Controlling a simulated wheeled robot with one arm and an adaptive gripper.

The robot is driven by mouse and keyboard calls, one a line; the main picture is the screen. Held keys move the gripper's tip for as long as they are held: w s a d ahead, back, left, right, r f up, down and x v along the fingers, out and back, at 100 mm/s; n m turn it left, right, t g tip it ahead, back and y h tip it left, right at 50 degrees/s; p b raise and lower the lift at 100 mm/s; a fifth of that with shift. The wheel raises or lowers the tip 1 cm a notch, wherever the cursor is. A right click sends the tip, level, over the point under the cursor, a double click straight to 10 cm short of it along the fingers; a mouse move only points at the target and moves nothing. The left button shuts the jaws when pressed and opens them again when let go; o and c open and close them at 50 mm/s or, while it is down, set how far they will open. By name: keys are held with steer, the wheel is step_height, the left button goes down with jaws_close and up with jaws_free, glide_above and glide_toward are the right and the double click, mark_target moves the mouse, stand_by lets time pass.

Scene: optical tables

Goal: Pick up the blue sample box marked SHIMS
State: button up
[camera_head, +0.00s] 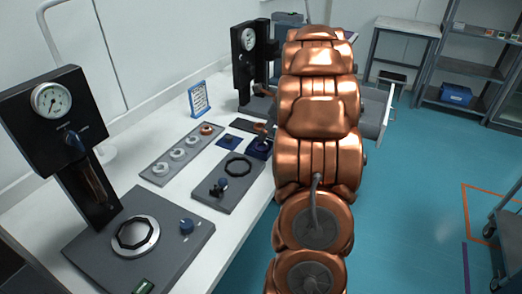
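My copper-coloured arm (318,130) reaches over the right edge of the white bench. It hides most of what lies behind it, and my gripper's fingertips cannot be made out. A dark blue box-like item (259,149) is on the bench, right beside the arm and partly covered by it. A copper-coloured part shows just above this item. I cannot tell whether the two touch. No SHIMS marking is readable on it. A larger blue box (456,95) sits on the grey shelf unit at the far right, also with no readable marking.
The white bench (125,180) carries two black dial-gauge stands (75,130), a grey strip of rings (183,153), a grey plate with a black ring (228,182), a flat blue square (227,141) and a blue-framed sign (199,99). Clear teal floor lies right; a cart (508,235) stands lower right.

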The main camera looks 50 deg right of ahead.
mark_target(261, 147)
steer(key=shift+s+p+x, duration=0.15)
steer(key=shift+p+x, duration=0.2)
steer(key=shift+x, duration=1.4)
steer(key=shift+s+p+x, duration=0.15)
steer(key=shift+p+x, duration=0.2)
steer(key=shift+x, duration=1.4)
steer(key=shift+a+f, duration=0.1)
steer(key=c, duration=1.2)
